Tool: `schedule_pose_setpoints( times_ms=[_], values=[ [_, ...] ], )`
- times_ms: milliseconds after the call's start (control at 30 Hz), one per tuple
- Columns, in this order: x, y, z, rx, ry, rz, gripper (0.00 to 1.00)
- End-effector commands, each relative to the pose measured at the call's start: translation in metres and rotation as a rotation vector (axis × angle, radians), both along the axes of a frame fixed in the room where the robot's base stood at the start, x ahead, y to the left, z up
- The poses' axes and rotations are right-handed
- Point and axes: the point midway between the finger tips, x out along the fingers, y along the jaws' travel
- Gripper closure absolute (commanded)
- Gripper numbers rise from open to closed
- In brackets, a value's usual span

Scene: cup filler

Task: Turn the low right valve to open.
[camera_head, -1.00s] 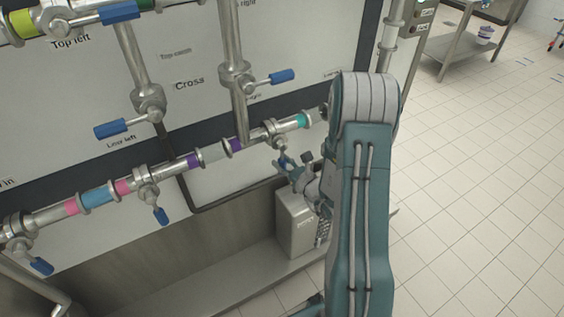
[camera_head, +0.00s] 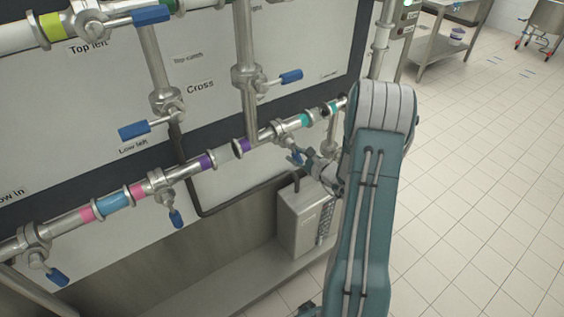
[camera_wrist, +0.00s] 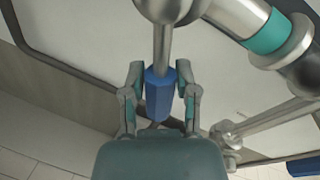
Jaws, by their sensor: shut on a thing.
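My gripper (camera_head: 301,160) is at a valve on the low horizontal pipe, right of the middle in the head view. In the wrist view its fingers (camera_wrist: 160,80) are shut on a blue valve handle (camera_wrist: 159,93), one finger on each side. The metal stem runs from the handle straight up to the valve body, which shows in the head view (camera_head: 286,129). The handle points down from the pipe. Another valve (camera_head: 247,77) with a blue handle (camera_head: 291,76) sits on the right vertical pipe; the label behind that pipe is mostly hidden.
The low left valve handle (camera_head: 134,131) and other blue handles (camera_head: 176,218) are further left. A grey box (camera_head: 305,220) stands below my gripper. A second blue handle (camera_wrist: 304,166) shows low right in the wrist view. Open tiled floor lies right.

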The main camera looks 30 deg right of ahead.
Motion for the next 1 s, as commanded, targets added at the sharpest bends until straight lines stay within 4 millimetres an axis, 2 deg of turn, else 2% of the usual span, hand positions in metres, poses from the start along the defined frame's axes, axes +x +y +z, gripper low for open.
schedule_pose_setpoints(
  times_ms=[100, 500, 1000],
  values=[
    [0.001, -0.010, 0.008, -0.115, -0.016, 0.001, 1.00],
    [0.002, -0.025, 0.025, -0.495, -0.020, -0.003, 1.00],
    [0.002, -0.034, 0.050, -0.916, -0.032, 0.001, 1.00]
  ],
)
